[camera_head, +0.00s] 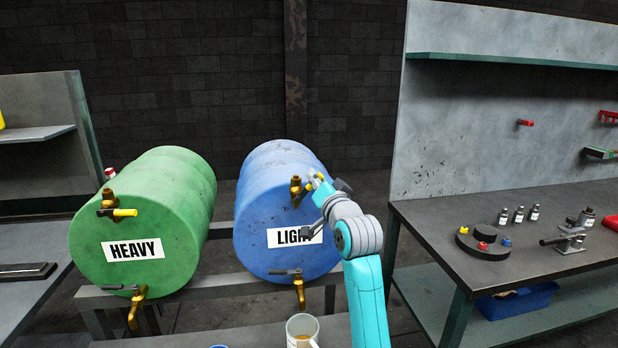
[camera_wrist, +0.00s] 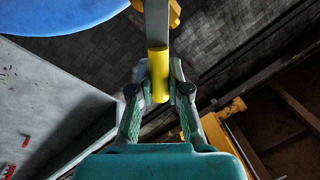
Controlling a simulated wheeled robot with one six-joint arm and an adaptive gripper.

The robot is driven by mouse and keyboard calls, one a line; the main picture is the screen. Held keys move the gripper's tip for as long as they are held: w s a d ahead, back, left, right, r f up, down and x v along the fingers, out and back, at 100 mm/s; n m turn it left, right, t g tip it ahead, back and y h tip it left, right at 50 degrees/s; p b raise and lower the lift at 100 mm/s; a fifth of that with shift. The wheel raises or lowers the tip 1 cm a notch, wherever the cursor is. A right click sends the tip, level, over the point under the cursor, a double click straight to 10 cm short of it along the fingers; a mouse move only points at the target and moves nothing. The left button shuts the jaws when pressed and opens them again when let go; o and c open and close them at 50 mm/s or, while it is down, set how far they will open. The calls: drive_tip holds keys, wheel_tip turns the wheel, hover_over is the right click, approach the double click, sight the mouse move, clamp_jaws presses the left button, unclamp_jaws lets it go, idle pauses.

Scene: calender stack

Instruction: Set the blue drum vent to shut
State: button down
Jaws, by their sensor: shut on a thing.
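The blue drum (camera_head: 270,245), labelled LIGHT, lies on its side on a rack with its round end facing me. Its brass vent valve (camera_head: 296,187) is near the top of that end. The vent's lever has a yellow grip (camera_wrist: 158,70) on a flat grey bar (camera_wrist: 157,22). My gripper (camera_head: 312,184) is at the vent, and in the wrist view my gripper (camera_wrist: 160,90) is shut with its two fingers on either side of the yellow grip. In the head view my gripper partly hides the lever, so its exact angle is hard to tell.
A green drum (camera_head: 165,222) labelled HEAVY lies at the left with a similar yellow-handled valve (camera_head: 122,212). A lower tap (camera_head: 299,290) sits on the blue drum above a mug (camera_head: 302,330). A workbench (camera_head: 430,222) with small parts stands at the right.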

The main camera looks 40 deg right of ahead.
drive_tip(key=shift+s+d+f+m+g+h, duration=0.15)
drive_tip(key=shift+s+d+f+m+h, duration=0.25)
drive_tip(key=shift+f+m, duration=1.05)
drive_tip(key=shift+s+d+f+m+g+h, duration=0.1)
drive_tip(key=shift+d+f+m+h, duration=0.4)
drive_tip(key=shift+m, duration=2.05)
drive_tip(key=shift+s+d+f+m+g+h, duration=0.2)
drive_tip(key=shift+f+m+h, duration=0.5)
drive_tip(key=shift+m, duration=1.3)
drive_tip(key=shift+f, duration=0.15)
drive_tip(key=c, duration=1.1)
unclamp_jaws()
drive_tip(key=v, duration=1.2)
